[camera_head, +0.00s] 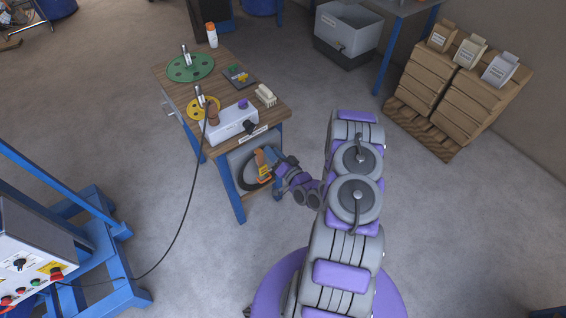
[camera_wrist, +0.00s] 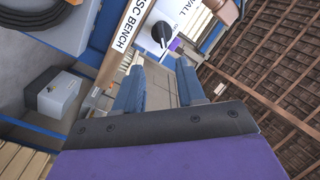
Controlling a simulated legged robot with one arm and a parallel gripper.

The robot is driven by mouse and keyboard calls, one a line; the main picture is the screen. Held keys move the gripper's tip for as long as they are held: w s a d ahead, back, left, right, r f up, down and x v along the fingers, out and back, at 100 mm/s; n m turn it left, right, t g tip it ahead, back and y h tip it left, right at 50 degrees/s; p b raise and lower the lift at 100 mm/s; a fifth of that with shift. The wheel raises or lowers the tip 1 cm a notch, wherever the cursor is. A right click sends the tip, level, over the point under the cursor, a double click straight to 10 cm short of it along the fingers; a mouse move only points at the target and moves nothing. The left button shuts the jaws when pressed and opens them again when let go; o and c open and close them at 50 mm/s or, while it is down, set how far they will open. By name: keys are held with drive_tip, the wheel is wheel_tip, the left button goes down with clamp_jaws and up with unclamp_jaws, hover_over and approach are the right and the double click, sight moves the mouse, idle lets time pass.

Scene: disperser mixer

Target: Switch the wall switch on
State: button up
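The wall switch appears to be a black rotary knob (camera_wrist: 162,34) on a white box face with part of a "WALL" label, near the top of the wrist view. In the head view the white box (camera_head: 231,124) sits on the bench's front edge, with a black knob (camera_head: 249,127) on its front. My gripper (camera_wrist: 160,88) has two blue-grey fingers clearly apart, with nothing between them. The knob is beyond the fingertips, not touching them. In the head view my gripper (camera_head: 278,158) is low in front of the bench, below the box; its fingertips are hard to make out.
The wooden bench (camera_head: 172,72) carries a green disc (camera_head: 190,67), a yellow disc (camera_head: 203,108) and a bottle (camera_head: 212,35). A cable (camera_head: 186,215) runs from the bench to the control panel (camera_head: 27,262) at left. Floor between is clear.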

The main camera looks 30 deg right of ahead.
drive_tip(key=shift+s+d, duration=0.15)
drive_tip(key=shift+s, duration=2.6)
